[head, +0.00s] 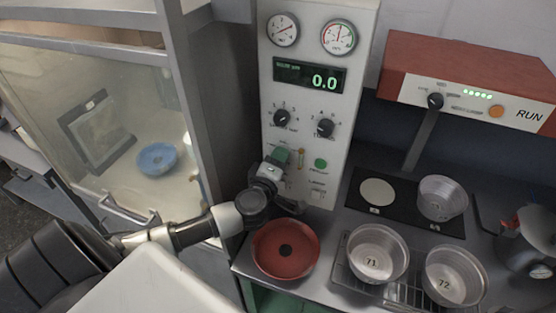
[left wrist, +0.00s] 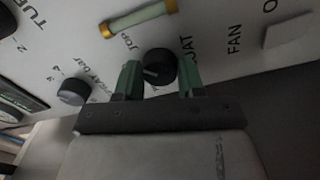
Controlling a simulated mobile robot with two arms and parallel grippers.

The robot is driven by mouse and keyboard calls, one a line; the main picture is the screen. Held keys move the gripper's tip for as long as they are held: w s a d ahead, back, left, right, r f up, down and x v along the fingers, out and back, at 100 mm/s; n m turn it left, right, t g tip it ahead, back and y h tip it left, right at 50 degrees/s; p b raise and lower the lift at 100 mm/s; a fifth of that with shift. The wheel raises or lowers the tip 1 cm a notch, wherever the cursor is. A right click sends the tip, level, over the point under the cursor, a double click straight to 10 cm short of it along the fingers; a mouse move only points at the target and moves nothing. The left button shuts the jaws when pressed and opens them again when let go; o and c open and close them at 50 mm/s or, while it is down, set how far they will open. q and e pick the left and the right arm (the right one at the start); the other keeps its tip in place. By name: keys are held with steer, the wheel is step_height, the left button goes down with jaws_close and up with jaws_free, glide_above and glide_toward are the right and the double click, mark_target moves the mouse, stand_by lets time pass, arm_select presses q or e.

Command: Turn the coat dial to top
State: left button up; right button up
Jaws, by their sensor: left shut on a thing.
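The coat dial (left wrist: 160,66) is a round black knob with a pale pointer line on the white panel, seen in the left wrist view. Lettering, partly covered, shows around it, with "OAT" to its right. My left gripper (left wrist: 160,80) has its green fingers on either side of the dial and is shut on it. In the head view the left gripper (head: 279,160) is at the lower left of the control panel (head: 347,103) and hides the dial. My right gripper is in neither view.
Two gauges, a 0.0 display (head: 310,77) and two black knobs are higher on the panel. A red bowl (head: 286,249) is below my gripper. Metal pans (head: 378,253) stand on a rack to the right. A glass-fronted cabinet (head: 90,110) is at left.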

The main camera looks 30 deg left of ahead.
arm_select(q)
steer(key=shift+m, duration=1.6)
steer(key=o, duration=0.9)
steer(key=shift+o, duration=0.2)
steer(key=b+v, duration=0.2)
steer(key=v, duration=0.8)
steer(key=shift+s+b, duration=0.35)
steer(key=shift+s, duration=0.05)
